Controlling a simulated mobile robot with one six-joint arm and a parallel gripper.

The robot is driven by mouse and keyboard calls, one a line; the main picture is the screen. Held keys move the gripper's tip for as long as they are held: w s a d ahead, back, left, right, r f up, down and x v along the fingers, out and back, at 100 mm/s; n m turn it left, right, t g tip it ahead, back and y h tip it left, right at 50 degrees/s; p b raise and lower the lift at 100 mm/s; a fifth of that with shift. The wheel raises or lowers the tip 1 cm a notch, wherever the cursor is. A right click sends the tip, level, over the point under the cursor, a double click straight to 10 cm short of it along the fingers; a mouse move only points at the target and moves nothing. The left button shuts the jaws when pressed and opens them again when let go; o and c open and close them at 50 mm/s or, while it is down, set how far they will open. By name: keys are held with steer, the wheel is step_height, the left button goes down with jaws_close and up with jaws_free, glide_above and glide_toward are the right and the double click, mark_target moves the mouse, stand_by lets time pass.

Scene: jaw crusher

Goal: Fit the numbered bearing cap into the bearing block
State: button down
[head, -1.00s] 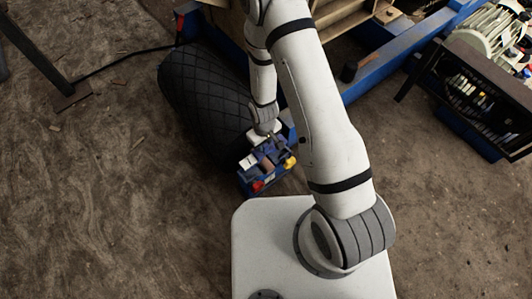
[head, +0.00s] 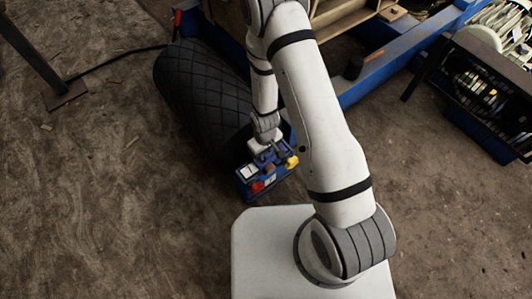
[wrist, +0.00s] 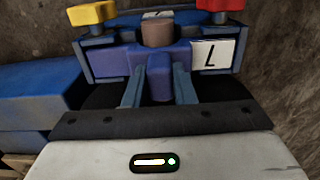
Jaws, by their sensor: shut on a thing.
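The bearing cap (wrist: 113,62) is a purple-blue bar with a white plate (wrist: 211,55) marked with a dark numeral, perhaps a 7 or an L. My gripper (wrist: 158,87) is shut on the cap's middle tab, one finger on each side. The cap lies across the blue bearing block (head: 272,185), between its end posts in the wrist view. The block has a yellow knob (wrist: 92,13) and a red knob (wrist: 219,4). A brown round part (wrist: 157,33) stands behind the tab. The underside is hidden, so I cannot tell how deep the cap sits.
A large black ribbed roller (head: 200,100) lies close to the block's left. A blue frame beam (head: 370,75) runs behind my arm. A dark crate of parts (head: 480,85) stands at right. The floor at left is open.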

steer(key=shift+f, duration=0.1)
steer(key=c, duration=1.2)
jaws_free()
